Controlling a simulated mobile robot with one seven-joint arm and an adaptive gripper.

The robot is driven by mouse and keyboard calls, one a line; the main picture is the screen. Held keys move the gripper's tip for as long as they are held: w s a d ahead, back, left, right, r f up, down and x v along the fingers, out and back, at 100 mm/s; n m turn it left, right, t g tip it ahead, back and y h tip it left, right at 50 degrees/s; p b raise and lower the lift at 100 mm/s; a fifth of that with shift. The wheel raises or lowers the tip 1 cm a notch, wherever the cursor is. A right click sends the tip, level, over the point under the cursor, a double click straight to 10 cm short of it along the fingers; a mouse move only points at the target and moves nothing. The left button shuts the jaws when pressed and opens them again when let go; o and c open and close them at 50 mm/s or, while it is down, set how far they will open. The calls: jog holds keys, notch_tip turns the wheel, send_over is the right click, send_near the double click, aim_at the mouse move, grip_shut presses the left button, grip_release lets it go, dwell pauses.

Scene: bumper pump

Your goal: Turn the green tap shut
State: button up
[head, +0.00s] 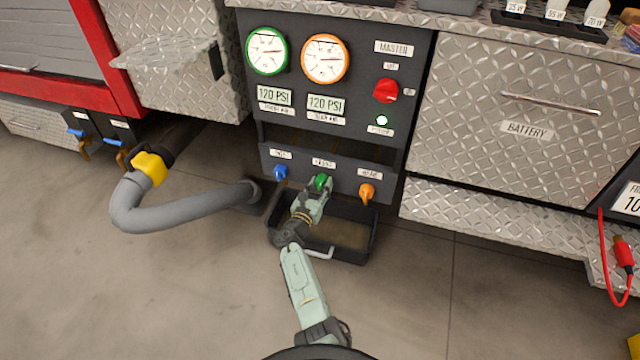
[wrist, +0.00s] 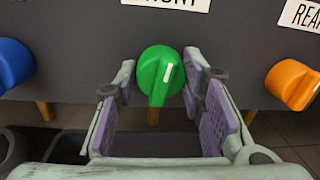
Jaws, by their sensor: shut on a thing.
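The green tap (head: 322,182) sits in the middle of the lower panel strip, under the label FRONT, between the blue tap (head: 280,172) and the orange tap (head: 367,191). In the head view my gripper partly covers the tap.
A black tray (head: 365,240) stands on the floor under the taps. A grey hose (head: 170,219) with a yellow collar lies to the left. Above are two gauges and a red master knob (head: 386,91) with a lit green lamp. Open floor lies in front.

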aim_at(320, 181)
jog(key=shift+n, duration=1.1)
jog(key=o, duration=1.2)
jog(key=shift+c, duration=0.2)
notch_tip(320, 181, up, 10)
